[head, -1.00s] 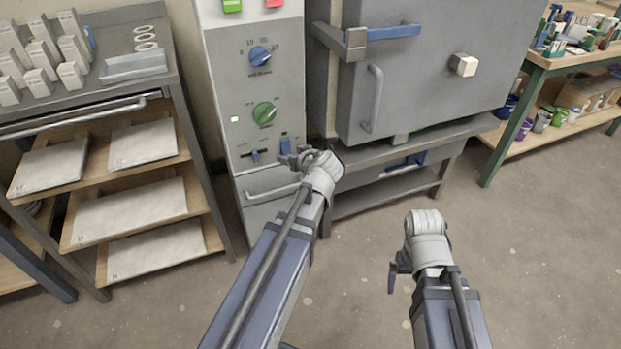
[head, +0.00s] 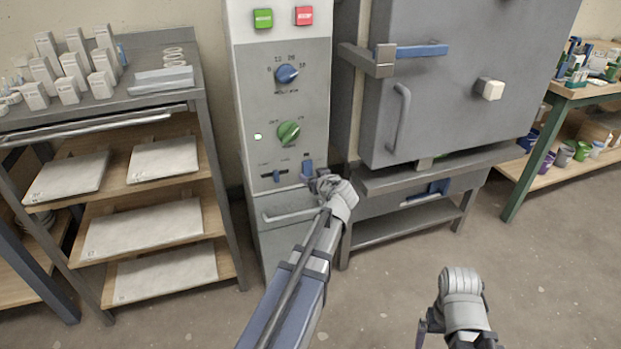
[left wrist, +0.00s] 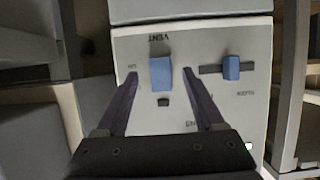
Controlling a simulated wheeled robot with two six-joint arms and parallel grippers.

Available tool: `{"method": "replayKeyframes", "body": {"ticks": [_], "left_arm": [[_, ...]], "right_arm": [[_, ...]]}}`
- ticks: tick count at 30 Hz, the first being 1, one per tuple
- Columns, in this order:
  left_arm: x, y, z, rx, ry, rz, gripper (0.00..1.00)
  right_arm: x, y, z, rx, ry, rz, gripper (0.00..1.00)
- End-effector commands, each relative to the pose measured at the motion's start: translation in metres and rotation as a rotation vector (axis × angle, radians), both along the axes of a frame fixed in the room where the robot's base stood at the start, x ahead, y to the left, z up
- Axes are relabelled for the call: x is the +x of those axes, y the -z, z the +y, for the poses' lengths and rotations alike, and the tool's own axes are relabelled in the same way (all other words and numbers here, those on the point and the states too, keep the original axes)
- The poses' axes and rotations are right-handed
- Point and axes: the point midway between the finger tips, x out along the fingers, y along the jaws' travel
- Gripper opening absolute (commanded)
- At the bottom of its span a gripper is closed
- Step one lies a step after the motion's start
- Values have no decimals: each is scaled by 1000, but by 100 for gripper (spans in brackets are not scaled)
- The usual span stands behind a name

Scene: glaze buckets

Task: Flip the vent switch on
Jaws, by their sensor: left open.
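The vent switch (head: 307,168) is a blue rocker at the lower right of the grey control panel (head: 264,110). In the left wrist view the switch (left wrist: 161,74) sits under the upside-down word VENT, with a small dark square beside it. My left gripper (head: 318,180) is open and empty, right by the panel just below the switch. In the left wrist view its two fingers (left wrist: 160,78) stand on either side of the switch; I cannot tell whether they touch the panel. My right gripper (head: 455,322) hangs low at the right, its fingers not clearly visible.
A blue slider (head: 276,175) is left of the switch; it also shows in the left wrist view (left wrist: 231,68). A green knob (head: 288,132) and a blue knob (head: 287,74) are above. A handle (head: 290,215) is below. The kiln (head: 440,90) stands close at the right.

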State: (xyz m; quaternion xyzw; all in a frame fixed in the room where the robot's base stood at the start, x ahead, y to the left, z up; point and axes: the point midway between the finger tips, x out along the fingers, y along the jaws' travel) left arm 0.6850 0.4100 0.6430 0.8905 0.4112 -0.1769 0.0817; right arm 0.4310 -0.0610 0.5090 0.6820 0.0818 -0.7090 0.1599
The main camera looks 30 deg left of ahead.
Motion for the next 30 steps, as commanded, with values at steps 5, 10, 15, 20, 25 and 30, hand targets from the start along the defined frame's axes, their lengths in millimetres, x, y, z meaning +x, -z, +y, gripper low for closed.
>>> {"method": "replayKeyframes", "body": {"ticks": [5, 10, 15, 20, 25, 30], "left_arm": [[16, 12, 18, -1, 0, 1, 70], [18, 12, 21, 0, 1, 0, 70], [18, 11, 21, 0, 1, 0, 67], [18, 11, 20, 0, 1, 0, 49], [18, 11, 20, 0, 1, 0, 30], [18, 11, 20, 0, 1, 0, 10]], "right_arm": [[0, 12, 0, 1, -2, 0, 95], [0, 12, 0, 2, -3, 0, 95], [0, 11, 0, 2, -2, 0, 95], [0, 11, 0, 2, -2, 0, 95], [0, 11, 0, 2, -2, 0, 95], [0, 11, 0, 2, -2, 0, 95]]}}
